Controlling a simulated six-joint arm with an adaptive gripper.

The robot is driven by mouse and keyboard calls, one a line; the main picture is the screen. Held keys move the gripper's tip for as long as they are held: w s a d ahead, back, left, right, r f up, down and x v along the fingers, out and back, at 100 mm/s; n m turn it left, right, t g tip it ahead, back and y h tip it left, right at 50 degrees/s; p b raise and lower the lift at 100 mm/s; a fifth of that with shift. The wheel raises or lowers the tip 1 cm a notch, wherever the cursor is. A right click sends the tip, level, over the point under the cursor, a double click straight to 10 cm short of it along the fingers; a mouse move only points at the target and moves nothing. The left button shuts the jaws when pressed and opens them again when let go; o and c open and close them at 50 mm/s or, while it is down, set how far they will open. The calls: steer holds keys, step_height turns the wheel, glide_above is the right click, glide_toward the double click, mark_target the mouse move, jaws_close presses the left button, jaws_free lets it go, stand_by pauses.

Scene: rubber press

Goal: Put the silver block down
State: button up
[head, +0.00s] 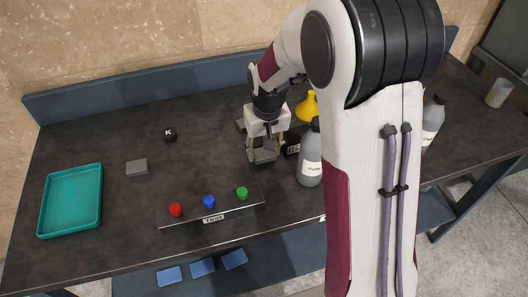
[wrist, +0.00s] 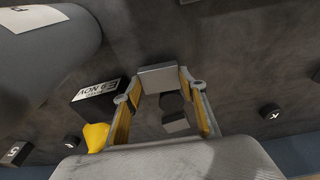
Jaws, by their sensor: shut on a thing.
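My gripper (head: 263,152) is over the middle of the dark table, pointing down. It is shut on a silver block (wrist: 158,78), which sits between the two fingertips in the wrist view. In the head view the held silver block (head: 264,156) is at the fingertips, behind the button panel. I cannot tell whether it touches the table. A second grey block (head: 137,167) lies on the table at the left. Another grey block (head: 241,126) shows just behind my gripper, partly hidden by it. A block also shows between the fingers in the wrist view (wrist: 176,122).
A panel (head: 235,207) with red, blue and green buttons is in front. A teal tray (head: 71,233) and a black K piece (head: 169,134) are at left. A grey bottle (head: 310,170), black box (wrist: 97,100) and yellow funnel (head: 307,107) stand close right of my gripper.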

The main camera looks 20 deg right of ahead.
mark_target(266, 159)
steer(key=shift+f, duration=0.65)
steer(key=shift+f, duration=0.1)
steer(key=o, duration=1.4)
steer(key=r, duration=0.4)
steer(key=s+r, duration=0.1)
steer(key=r, duration=0.7)
steer(key=shift+s, duration=0.4)
steer(key=shift+r, duration=0.1)
